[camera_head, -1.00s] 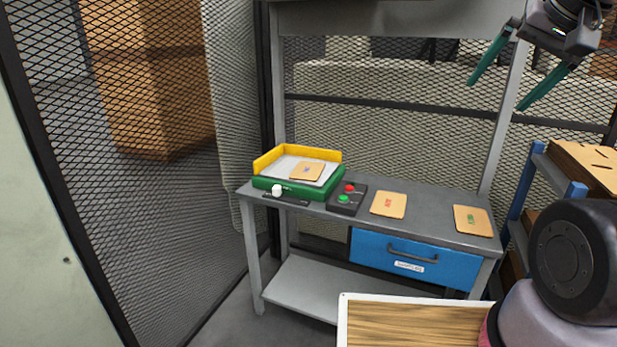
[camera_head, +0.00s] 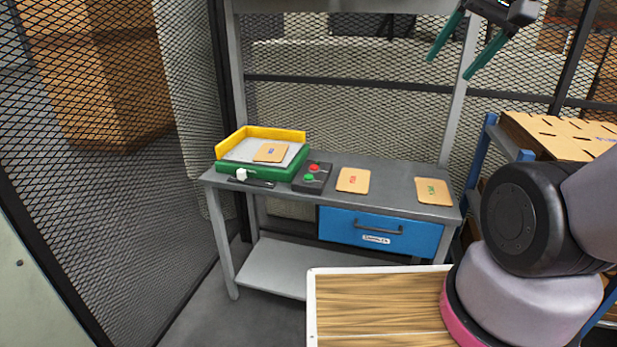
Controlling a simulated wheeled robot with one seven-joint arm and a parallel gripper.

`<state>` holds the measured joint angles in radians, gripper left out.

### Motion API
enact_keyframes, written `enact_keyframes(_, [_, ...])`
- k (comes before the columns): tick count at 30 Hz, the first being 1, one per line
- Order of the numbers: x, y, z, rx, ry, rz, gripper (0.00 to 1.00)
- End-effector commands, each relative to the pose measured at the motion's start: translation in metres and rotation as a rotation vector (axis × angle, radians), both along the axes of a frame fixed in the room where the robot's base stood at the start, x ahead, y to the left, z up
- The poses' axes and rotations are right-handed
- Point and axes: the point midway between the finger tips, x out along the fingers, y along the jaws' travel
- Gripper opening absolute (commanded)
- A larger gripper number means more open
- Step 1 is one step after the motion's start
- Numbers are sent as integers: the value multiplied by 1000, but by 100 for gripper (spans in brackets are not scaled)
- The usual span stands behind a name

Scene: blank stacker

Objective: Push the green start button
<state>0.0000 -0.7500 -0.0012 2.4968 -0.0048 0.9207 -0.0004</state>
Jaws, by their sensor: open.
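The green start button (camera_head: 309,178) sits on a small dark control box (camera_head: 313,185) on the grey workbench. A red button (camera_head: 314,167) is just behind it on the same box. My gripper (camera_head: 452,66) is at the top right, with two green fingers apart and nothing between them. It is well above the bench, up and to the right of the control box, and not touching anything.
A green and yellow stacker tray (camera_head: 262,168) holding a tan blank (camera_head: 271,152) stands left of the box. A white knob (camera_head: 241,174) is at its front. Tan cards (camera_head: 353,180) lie right of the box. A blue drawer (camera_head: 381,232) is below. Mesh fencing (camera_head: 110,200) stands left.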

Motion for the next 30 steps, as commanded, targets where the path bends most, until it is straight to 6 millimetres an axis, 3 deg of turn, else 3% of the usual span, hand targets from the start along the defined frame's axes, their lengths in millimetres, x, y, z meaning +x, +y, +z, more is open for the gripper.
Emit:
enact_keyframes(1, [0,0,0,0,0,0,50])
enact_keyframes(5, [0,0,0,0,0,0,1])
enact_keyframes(30, [0,0,0,0,0,0,0])
